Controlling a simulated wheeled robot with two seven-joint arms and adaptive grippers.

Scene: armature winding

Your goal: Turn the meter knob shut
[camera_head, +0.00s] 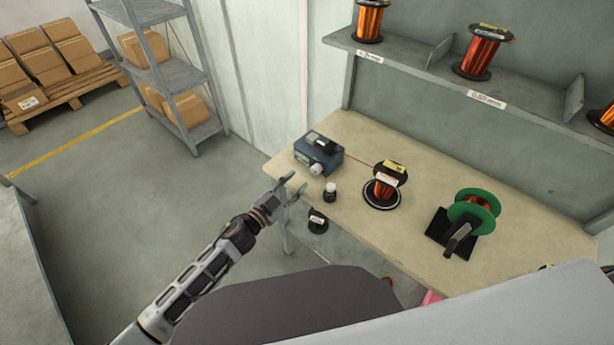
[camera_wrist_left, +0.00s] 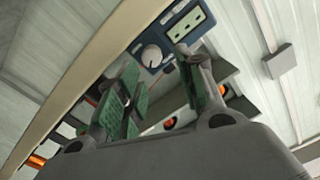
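The meter (camera_head: 318,153) is a blue box at the left end of the bench, with a round white knob (camera_head: 316,169) on its front. My left gripper (camera_head: 291,188) is in front of the meter, a little left of and below the knob in the head view. Its fingers are apart with nothing between them. In the left wrist view the meter's blue panel (camera_wrist_left: 168,68) shows past the fingertips, with the white knob (camera_wrist_left: 151,56) between and beyond them. The gripper appears apart from the knob. My right gripper is in neither view.
On the bench (camera_head: 400,235), a small dark bottle (camera_head: 330,192) stands close to the meter. A copper wire spool (camera_head: 385,184) and a green reel on a black stand (camera_head: 473,212) are farther right. A shelf (camera_head: 420,66) with spools hangs above.

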